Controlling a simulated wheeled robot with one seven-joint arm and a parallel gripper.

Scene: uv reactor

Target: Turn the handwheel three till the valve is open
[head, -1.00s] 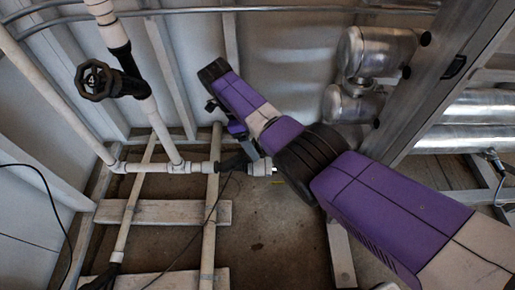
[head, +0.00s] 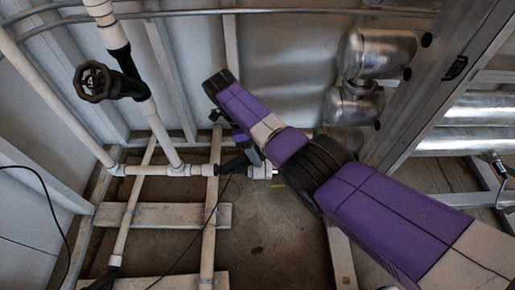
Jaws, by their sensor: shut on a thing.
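A black valve body (head: 236,165) sits in the low white pipe, at the middle of the head view. Its handwheel, which I take to be handwheel three, is mostly hidden behind my arm. My gripper (head: 246,154) reaches down to the valve from my purple wrist and is shut on the handwheel. Its fingertips are small and partly covered, so the exact grip on the rim is unclear. Whether the valve is open cannot be read from this view.
A black handwheel marked 4 (head: 93,82) stands on the upright pipe at the left. Silver insulated pipes (head: 375,55) and a metal frame post (head: 445,85) stand at the right. White pipes (head: 208,245) and wooden boards (head: 150,214) cross the floor.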

